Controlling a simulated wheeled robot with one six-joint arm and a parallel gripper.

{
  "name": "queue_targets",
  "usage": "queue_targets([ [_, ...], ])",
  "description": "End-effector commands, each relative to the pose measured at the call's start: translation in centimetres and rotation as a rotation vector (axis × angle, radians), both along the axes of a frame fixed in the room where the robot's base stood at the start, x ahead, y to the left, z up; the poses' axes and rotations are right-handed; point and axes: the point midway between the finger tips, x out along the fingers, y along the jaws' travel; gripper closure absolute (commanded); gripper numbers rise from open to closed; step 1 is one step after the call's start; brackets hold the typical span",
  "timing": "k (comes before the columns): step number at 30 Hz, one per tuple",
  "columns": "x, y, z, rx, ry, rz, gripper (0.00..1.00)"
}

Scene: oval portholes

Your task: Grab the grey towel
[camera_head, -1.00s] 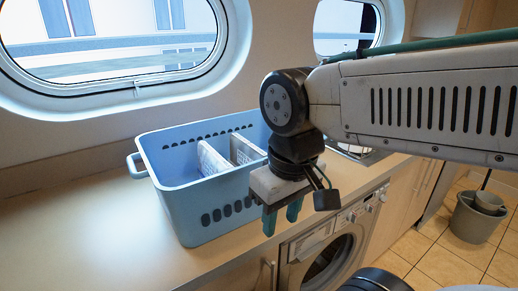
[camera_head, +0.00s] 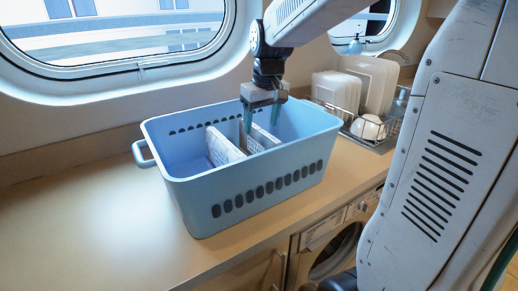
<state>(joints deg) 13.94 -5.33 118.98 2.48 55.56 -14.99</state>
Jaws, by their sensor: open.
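A blue laundry basket (camera_head: 185,203) stands on the counter. Two pale, upright, folded cloth-like pieces stand in it: one at the left (camera_head: 222,149) and one nearer the middle (camera_head: 263,141). Both look whitish-grey, and I cannot tell for sure which is the grey towel. My gripper (camera_head: 261,124) points down into the basket, open, with its teal fingers apart over the middle piece. Whether the fingers straddle or touch that piece is unclear. The lower parts of both pieces are hidden by the basket's front wall.
A wire dish rack (camera_head: 371,142) with upright white dishes and a bowl (camera_head: 368,127) stands right of the basket. A washing machine (camera_head: 335,250) is under the counter. The counter (camera_head: 85,215) left of the basket is clear. Oval windows line the wall behind.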

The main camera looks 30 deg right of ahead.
Motion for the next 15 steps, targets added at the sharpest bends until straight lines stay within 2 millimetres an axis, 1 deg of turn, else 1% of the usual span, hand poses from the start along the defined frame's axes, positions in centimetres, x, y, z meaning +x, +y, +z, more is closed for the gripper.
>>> queue_targets([
  [1,0.8,-0.8,-0.7,0.004,0.017,-0.004,0.35],
  [3,1.6,-1.5,-1.2,0.008,0.031,-0.003,0.35],
  [6,2.2,-2.1,-1.9,0.01,0.041,0.0,0.35],
  [15,2.7,-1.9,-5.1,0.011,0.044,0.002,0.35],
])
